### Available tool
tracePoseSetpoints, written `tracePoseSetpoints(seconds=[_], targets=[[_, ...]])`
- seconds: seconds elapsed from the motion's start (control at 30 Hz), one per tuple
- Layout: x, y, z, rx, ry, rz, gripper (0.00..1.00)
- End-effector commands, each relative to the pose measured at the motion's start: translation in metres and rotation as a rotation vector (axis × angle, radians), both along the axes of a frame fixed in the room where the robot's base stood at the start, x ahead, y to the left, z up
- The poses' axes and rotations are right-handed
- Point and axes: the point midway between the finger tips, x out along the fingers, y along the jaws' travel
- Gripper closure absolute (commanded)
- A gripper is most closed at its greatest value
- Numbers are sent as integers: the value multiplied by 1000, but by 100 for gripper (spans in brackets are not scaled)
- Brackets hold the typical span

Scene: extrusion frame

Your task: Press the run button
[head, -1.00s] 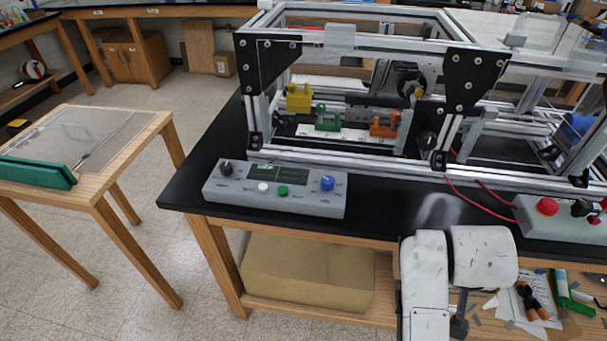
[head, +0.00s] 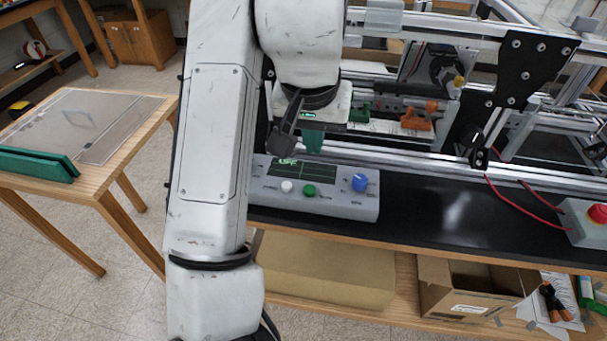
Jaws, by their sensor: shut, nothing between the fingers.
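A grey control box (head: 335,207) sits at the front of the black bench. Its face carries a green button (head: 309,190), a white button (head: 287,187), a blue knob (head: 359,183) and a dark screen (head: 311,171) with green marks. The labels are too small to read, so I cannot confirm which button is run. My gripper (head: 313,146) is shut and empty, with teal fingertips pointing down. In the picture it is above the screen, behind the buttons, and appears apart from the box. My arm hides the box's left end, where the black knob is.
An aluminium extrusion frame with black corner plates (head: 521,70) stands close behind the box. A second box with a red button (head: 597,213) and red cables is at the right. Bare black benchtop (head: 430,215) lies between. A cardboard carton (head: 465,290) is below.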

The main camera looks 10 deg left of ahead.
Motion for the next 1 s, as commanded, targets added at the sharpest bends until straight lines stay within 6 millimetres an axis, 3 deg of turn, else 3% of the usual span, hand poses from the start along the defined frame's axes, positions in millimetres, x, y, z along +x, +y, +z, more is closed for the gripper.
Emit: tracePoseSetpoints(seconds=[0.13,0.57,1.0], targets=[[-3,10,6,11,9,8,100],[-2,9,1,8,9,8,100],[19,8,-74,7,10,8,100]])
